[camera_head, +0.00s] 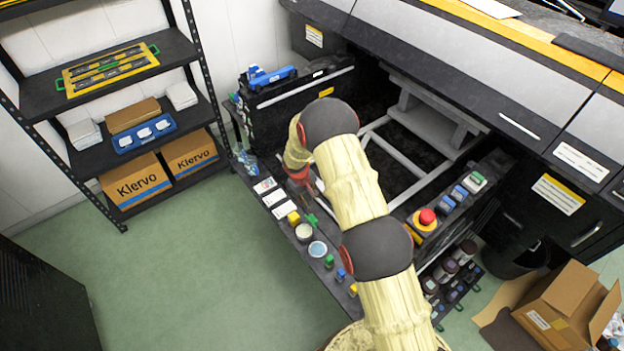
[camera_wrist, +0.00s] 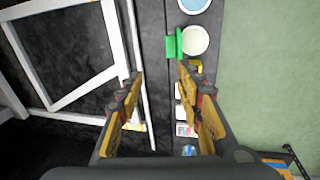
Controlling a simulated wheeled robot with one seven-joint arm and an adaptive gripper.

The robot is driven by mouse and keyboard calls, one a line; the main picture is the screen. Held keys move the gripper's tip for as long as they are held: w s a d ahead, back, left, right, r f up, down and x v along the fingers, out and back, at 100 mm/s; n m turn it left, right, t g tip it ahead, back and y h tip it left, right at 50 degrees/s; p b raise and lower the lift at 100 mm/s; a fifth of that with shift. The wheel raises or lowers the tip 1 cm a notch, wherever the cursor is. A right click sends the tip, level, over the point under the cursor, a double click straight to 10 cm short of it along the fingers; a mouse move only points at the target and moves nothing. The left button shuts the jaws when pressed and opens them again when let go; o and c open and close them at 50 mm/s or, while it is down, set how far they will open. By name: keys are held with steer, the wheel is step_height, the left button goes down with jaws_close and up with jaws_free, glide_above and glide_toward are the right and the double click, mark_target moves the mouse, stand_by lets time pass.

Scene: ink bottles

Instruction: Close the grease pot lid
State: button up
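A round pot with a cream top (camera_head: 304,231) is set in the narrow dark ledge along the front of the machine. It also shows in the wrist view (camera_wrist: 195,40). A green piece (camera_wrist: 175,44) stands beside it and also shows in the head view (camera_head: 312,219). A second round pot with a pale blue top (camera_head: 317,248) is close by, cut by the top edge of the wrist view (camera_wrist: 196,4). I cannot tell which is the grease pot, nor make out its lid. My gripper (camera_wrist: 160,75) is open and empty above the ledge, with the cream pot beyond its right finger.
A yellow block (camera_head: 293,217) and white label cards (camera_head: 274,199) share the ledge. A pale frame (camera_head: 390,140) lies in the dark machine bay beside it. A red button on a yellow box (camera_head: 426,217) stands to the right. Green floor (camera_head: 220,270) is clear in front.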

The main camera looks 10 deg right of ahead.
steer(key=w+d+v, duration=0.1)
steer(key=d+v, duration=0.1)
steer(key=v, duration=1)
steer(key=shift+s+d+r+m+t+b, duration=0.3)
steer(key=shift+d+r+m, duration=0.1)
steer(key=shift+d, duration=0.2)
